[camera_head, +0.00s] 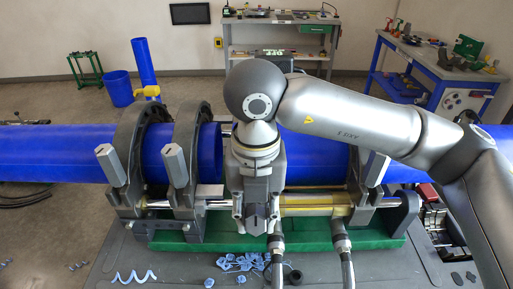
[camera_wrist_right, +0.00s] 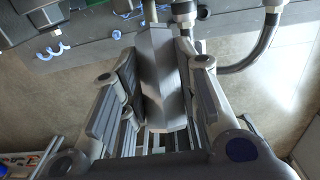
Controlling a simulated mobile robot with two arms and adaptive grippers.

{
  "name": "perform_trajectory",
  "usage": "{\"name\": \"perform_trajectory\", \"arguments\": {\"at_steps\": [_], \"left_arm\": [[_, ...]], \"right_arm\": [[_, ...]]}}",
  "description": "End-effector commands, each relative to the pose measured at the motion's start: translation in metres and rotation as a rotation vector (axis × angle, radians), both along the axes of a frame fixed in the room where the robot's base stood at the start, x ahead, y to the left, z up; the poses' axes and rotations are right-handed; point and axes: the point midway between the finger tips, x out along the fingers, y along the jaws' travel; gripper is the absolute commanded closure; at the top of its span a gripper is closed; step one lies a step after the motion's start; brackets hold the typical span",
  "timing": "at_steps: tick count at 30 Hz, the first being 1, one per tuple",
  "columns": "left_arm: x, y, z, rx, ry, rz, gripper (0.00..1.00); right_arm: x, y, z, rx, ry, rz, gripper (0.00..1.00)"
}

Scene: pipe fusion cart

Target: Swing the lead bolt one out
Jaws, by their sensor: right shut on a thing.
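My right gripper (camera_head: 257,203) is at the front middle of the clamp frame, its arm coming in from the right. It is shut on a grey, angular bolt head (camera_head: 257,219), taken as lead bolt one. In the right wrist view the bolt head (camera_wrist_right: 162,85) lies between the two fingers of the gripper (camera_wrist_right: 160,75). It sits low and points toward the front, unlike the other bolts. Similar bolts stand upright at the left (camera_head: 111,165), left middle (camera_head: 175,164) and right (camera_head: 375,169). The gripper and arm hide the held bolt's shaft. My left gripper is not in view.
A blue pipe (camera_head: 60,153) runs across through the grey clamp rings (camera_head: 128,135). Below are a green base (camera_head: 300,236), hoses (camera_head: 345,262) and blue shavings (camera_head: 240,262) on the grey cart top. A blue workbench (camera_head: 432,68) stands back right.

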Motion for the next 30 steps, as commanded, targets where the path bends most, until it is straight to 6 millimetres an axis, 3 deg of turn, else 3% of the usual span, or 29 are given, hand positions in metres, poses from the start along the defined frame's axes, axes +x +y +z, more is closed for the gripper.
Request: {"name": "perform_trajectory", "arguments": {"at_steps": [6, 17, 30], "left_arm": [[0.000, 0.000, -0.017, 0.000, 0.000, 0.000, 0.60], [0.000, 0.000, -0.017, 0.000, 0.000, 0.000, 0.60], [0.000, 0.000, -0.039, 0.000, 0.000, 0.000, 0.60]], "right_arm": [[-0.010, 0.000, -0.015, -0.001, 0.002, 0.003, 0.79], [-0.012, 0.000, -0.015, -0.001, 0.002, 0.002, 0.79], [-0.023, 0.000, -0.034, -0.001, 0.003, 0.003, 0.79]]}}
